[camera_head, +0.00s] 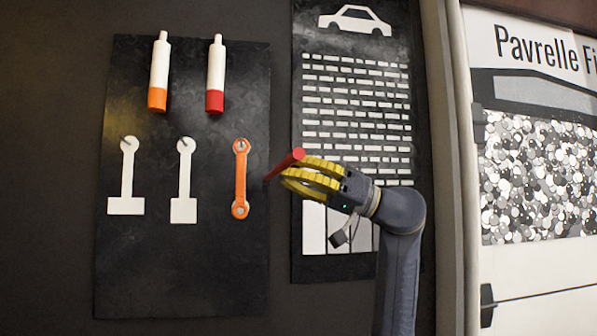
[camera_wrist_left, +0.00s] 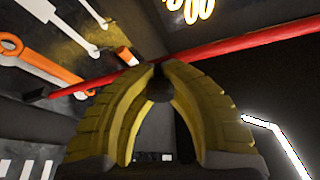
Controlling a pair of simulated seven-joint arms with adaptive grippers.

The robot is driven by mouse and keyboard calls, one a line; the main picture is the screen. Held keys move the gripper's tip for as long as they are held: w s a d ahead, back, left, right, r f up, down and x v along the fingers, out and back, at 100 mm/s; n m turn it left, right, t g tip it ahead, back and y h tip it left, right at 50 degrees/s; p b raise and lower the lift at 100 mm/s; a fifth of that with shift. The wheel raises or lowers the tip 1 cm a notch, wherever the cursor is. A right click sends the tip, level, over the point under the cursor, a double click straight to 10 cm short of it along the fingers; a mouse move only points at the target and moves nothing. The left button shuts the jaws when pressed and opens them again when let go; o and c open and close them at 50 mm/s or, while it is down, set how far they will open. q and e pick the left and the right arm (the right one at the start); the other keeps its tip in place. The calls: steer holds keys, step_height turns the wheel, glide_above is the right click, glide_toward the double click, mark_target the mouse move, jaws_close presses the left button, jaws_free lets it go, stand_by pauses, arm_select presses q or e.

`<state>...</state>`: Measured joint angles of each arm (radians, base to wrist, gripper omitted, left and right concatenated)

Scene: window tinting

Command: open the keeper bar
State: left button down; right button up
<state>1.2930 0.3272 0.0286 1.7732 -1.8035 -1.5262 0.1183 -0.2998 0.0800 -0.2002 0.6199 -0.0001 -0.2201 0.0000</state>
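A red bar (camera_head: 284,165) sticks out at a slant beside the orange tool, in front of the black board. I take it for the keeper bar. In the left wrist view it crosses as a long red bar (camera_wrist_left: 245,42), with a dark block at its board-side end. My left gripper (camera_head: 289,176) has yellow fingers and is at the bar. In the left wrist view its fingertips (camera_wrist_left: 161,68) nearly meet, and the bar runs across just beyond them; I cannot tell whether they touch it. The orange tool (camera_head: 240,180) hangs on the board. My right gripper is out of view.
The black board (camera_head: 150,270) also holds two white hanging tools (camera_head: 127,180) (camera_head: 183,185) and two white tubes with orange (camera_head: 158,75) and red (camera_head: 216,80) ends. A dark car chart (camera_head: 355,75) stands behind my left gripper. A framed panel (camera_head: 535,170) is at right.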

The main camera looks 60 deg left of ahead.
arm_select(q)
steer(key=shift+d, duration=0.1)
stand_by(0.3)
steer(key=c, duration=1.6)
jaws_free()
steer(key=shift+d, duration=0.1)
steer(key=shift+c, duration=0.2)
steer(key=o, duration=0.5)
steer(key=shift+w, duration=0.1)
steer(key=v, duration=1.1)
steer(key=shift+w+f, duration=0.2)
steer(key=shift+w, duration=0.1)
steer(key=shift+d, duration=0.1)
